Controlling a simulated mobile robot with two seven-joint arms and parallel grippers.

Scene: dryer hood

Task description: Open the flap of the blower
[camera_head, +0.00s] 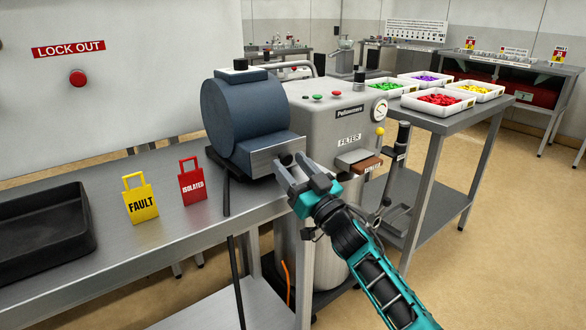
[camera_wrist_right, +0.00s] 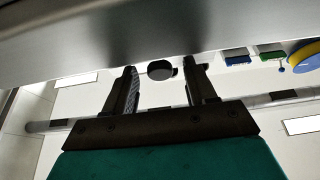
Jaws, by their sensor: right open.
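The blower (camera_head: 240,112) is a dark blue drum on the steel bench. Its flap (camera_head: 262,157) is a flat grey metal plate at the lower right front, with a round black knob (camera_head: 285,159) at its right end. My right gripper (camera_head: 290,170) is at the knob, its two fingers open and pointing at it. In the right wrist view the knob (camera_wrist_right: 160,70) shows between and just beyond the two open fingertips, below the grey metal face (camera_wrist_right: 150,30). Whether the fingers touch the knob is not clear. My left gripper is not in view.
A grey filter machine (camera_head: 335,110) stands close behind and right of the blower. A yellow FAULT tag (camera_head: 140,199) and a red ISOLATED tag (camera_head: 192,182) stand on the bench (camera_head: 185,232). A black tray (camera_head: 45,232) lies at the left. Trays of coloured pieces (camera_head: 438,101) are on the right table.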

